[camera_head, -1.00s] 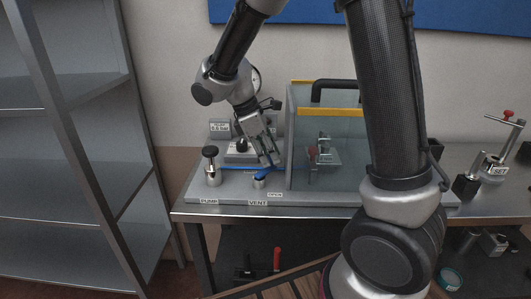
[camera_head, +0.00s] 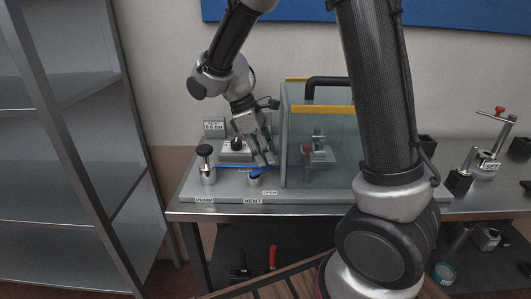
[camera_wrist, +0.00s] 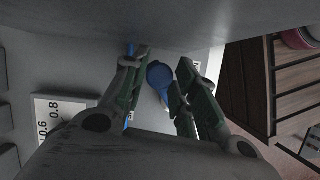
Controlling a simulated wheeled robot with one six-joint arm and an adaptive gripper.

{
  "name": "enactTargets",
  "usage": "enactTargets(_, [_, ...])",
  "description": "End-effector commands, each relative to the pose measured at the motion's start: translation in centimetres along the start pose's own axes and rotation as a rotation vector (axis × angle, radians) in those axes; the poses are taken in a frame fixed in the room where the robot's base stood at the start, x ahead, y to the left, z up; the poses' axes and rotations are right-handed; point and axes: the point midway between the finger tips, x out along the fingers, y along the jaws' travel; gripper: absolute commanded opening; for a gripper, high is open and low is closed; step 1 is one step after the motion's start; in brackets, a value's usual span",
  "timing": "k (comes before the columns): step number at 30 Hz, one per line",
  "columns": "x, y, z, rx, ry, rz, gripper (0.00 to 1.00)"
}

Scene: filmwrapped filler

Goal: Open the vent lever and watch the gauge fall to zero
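The blue vent lever (camera_head: 256,174) sits on a small round base behind the VENT label (camera_head: 252,201), with an OPEN label (camera_head: 270,193) to its right. My gripper (camera_head: 268,161) points down close above the lever. In the wrist view, my gripper (camera_wrist: 160,88) is open, with the blue lever (camera_wrist: 161,76) showing between its parted fingers; I cannot tell whether either finger touches it.
A black-knobbed pump (camera_head: 207,166) stands left of the lever. A clear-walled chamber with yellow edging (camera_head: 320,109) stands close to the gripper's right. Metal shelving (camera_head: 75,160) is at the far left. Red-handled fittings (camera_head: 490,158) stand at the bench's right.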

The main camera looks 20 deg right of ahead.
Motion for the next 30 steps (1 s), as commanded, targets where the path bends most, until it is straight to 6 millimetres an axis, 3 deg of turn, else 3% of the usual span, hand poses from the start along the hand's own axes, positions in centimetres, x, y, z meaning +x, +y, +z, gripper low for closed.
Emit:
enactTargets(2, [0.0, 0.0, 0.0, 0.0, 0.0, 0.0, 0.47])
enactTargets(14, [-0.7, 0.0, 0.0, 0.0, 0.0, 0.001, 0.47])
enactTargets(30, [-10.9, 0.0, -0.1, 0.0, 0.002, 0.001, 0.47])
